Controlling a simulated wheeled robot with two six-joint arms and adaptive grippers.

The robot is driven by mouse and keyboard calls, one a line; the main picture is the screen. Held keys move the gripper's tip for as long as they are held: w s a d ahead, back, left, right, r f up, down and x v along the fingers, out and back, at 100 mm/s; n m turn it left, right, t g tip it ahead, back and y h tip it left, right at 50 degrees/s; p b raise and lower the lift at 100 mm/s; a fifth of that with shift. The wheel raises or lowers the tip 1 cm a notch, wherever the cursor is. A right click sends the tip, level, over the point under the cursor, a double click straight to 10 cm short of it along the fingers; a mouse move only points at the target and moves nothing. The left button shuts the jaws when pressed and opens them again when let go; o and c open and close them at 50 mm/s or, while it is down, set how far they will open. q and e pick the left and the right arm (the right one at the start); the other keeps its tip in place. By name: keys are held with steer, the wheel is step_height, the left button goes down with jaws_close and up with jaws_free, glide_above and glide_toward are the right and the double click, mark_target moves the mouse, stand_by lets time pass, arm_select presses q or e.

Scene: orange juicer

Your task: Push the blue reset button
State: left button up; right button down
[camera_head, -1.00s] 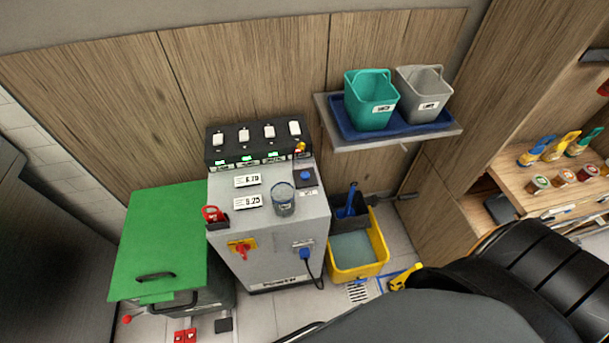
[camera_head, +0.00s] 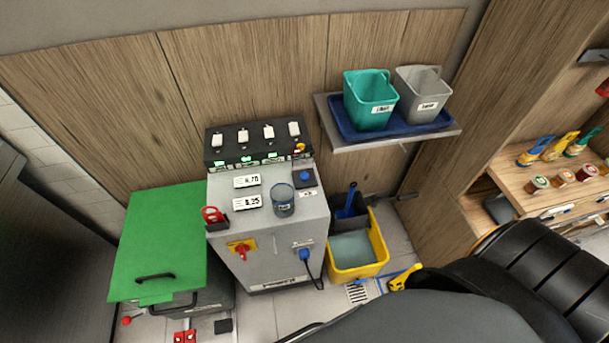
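The blue reset button (camera_head: 304,175) sits on a dark square plate at the upper right of the grey machine cabinet's top (camera_head: 228,205). Nothing covers it or touches it. A clear cup (camera_head: 283,200) stands just to its left and nearer to me. A black switch panel (camera_head: 258,142) with several white switches and lit indicators rises behind it. Neither of my grippers shows in the head view. A dark arm part of mine fills the lower right.
A green-lidded bin (camera_head: 160,240) stands left of the cabinet. A yellow bucket (camera_head: 372,265) stands on the floor to its right. A wall shelf (camera_head: 400,143) holds a blue tray, a teal bucket (camera_head: 370,100) and a grey bucket (camera_head: 422,93). A red rotary switch (camera_head: 242,251) is on the cabinet front.

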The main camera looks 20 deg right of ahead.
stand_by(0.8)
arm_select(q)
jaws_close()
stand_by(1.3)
